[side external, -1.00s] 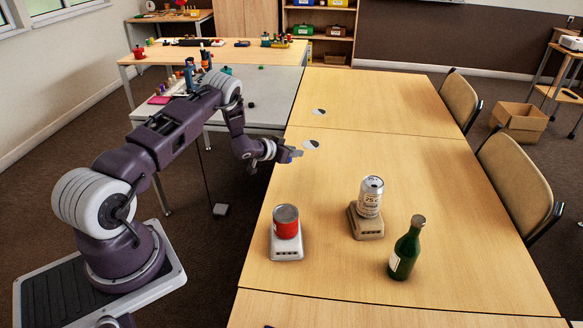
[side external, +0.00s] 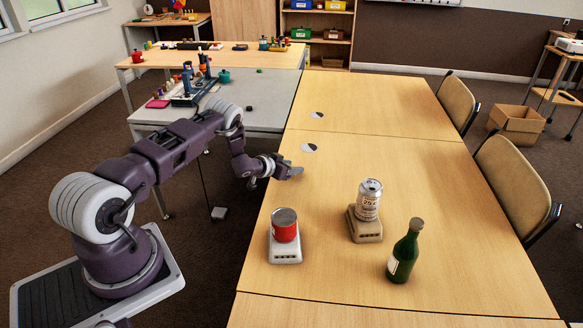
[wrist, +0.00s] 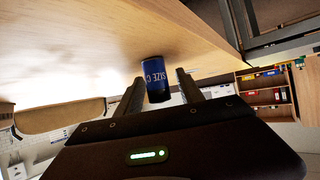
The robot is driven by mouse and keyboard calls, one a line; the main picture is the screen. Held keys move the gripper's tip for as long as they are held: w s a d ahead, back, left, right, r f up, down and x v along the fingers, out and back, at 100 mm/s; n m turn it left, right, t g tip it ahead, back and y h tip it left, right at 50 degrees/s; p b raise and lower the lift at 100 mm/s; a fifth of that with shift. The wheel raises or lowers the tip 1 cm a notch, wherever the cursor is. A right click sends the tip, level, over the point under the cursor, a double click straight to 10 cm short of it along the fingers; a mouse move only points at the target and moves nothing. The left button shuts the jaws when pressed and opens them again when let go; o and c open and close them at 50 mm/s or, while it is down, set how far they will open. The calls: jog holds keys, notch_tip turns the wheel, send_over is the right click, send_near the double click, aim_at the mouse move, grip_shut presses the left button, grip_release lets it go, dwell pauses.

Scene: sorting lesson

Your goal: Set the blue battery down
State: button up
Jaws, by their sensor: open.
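The blue battery (wrist: 157,80), marked "SIZE C", is between the two fingers of my gripper (wrist: 160,76) in the wrist view, which is roughly upside down. The battery's far end meets the pale table surface in that picture and it appears to stand there; contact is hard to confirm. The fingers are apart, with a gap on the right side of the battery. In the side view my gripper (side external: 294,172) is low over the left edge of the wooden table (side external: 370,165). The battery cannot be made out in that view.
A red can (side external: 285,228) on a white scale, a silver can (side external: 368,200) on a tan scale and a green bottle (side external: 405,252) stand nearer the camera. Two round black-and-white marks (side external: 309,147) (side external: 317,115) lie behind my gripper. The table's right side is clear.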

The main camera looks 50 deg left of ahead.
jog(key=shift+r, duration=0.1)
jog(key=shift+s+r, duration=0.15)
jog(key=v, duration=1.1)
jog(key=shift+s, duration=0.1)
jog(key=w+r+y, duration=0.1)
jog(key=w+r, duration=0.2)
jog(key=r, duration=0.8)
jog(key=s+d+r+g, duration=0.1)
jog(key=s+d+r, duration=0.2)
jog(key=d+r, duration=0.45)
jog(key=s+d+r+g, duration=0.2)
jog(key=d+r, duration=0.2)
jog(key=r, duration=0.7)
jog(key=s+d+r+g, duration=0.1)
jog(key=s+d+r, duration=0.5)
jog(key=s+d, duration=0.55)
jog(key=s+d+m+g+h, duration=0.1)
jog(key=s+d, duration=0.3)
jog(key=s, duration=0.5)
jog(key=s+d+f+m+g+h, duration=0.1)
jog(key=s+d, duration=0.3)
jog(key=s, duration=0.5)
jog(key=shift+s+d+f+h, duration=0.25)
jog(key=shift+d+h, duration=0.1)
jog(key=shift+h, duration=0.25)
